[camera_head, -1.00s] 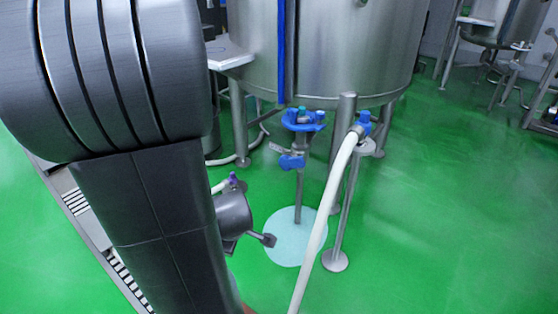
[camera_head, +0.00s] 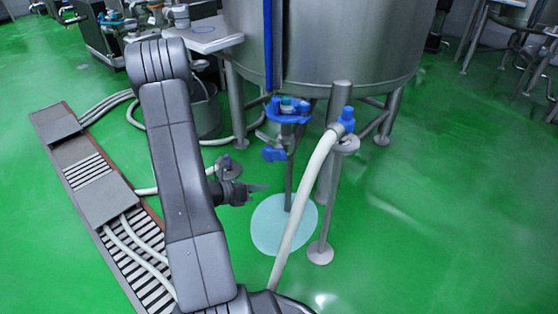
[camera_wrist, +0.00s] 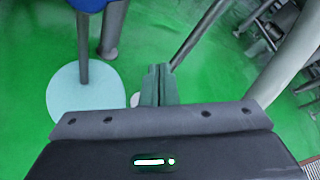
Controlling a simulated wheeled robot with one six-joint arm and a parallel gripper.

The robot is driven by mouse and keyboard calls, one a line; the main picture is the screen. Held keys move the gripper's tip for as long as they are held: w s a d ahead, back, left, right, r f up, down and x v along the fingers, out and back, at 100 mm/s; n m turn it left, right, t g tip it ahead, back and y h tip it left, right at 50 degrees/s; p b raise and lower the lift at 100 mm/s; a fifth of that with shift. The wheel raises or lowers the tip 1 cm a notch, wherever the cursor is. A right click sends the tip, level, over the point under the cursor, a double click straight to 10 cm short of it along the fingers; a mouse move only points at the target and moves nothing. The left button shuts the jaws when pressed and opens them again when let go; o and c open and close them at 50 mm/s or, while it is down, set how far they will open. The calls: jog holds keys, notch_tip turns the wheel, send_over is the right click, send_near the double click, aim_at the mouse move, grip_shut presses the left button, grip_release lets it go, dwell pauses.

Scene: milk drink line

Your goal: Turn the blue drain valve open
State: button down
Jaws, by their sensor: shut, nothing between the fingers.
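The blue valve handle (camera_head: 274,154) sits on a vertical pipe under the steel tank (camera_head: 330,45), below a larger blue fitting (camera_head: 288,112). My gripper (camera_head: 258,188) is shut and empty, to the lower left of the handle in the head view and apart from it in the picture. In the wrist view the shut fingers (camera_wrist: 160,84) point up over green floor. A blue part (camera_wrist: 92,3) is cut off at the top left there; I cannot tell which part it is.
A white hose (camera_head: 305,190) ends at a blue connector (camera_head: 347,118) on a stand right of the valve. A pale round patch (camera_head: 284,224) lies on the floor below the pipe. A floor channel (camera_head: 95,185) runs at left. Green floor is clear at right.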

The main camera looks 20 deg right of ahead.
aim_at(274, 154)
jog(key=w+d+f+n+t+b, duration=0.15)
jog(key=w+d+f+b, duration=0.25)
jog(key=d, duration=0.6)
jog(key=shift+h, duration=0.3)
jog(key=shift+w+a+r, duration=0.25)
jog(key=shift+w+r, duration=0.1)
jog(key=shift+r, duration=0.4)
jog(key=shift+w+a+r, duration=0.25)
jog(key=shift+w+r, duration=0.15)
jog(key=shift+r, duration=0.3)
jog(key=shift+w+a+r, duration=0.25)
jog(key=shift+w+r, duration=0.1)
jog(key=shift+r, duration=0.4)
jog(key=shift+a, duration=0.1)
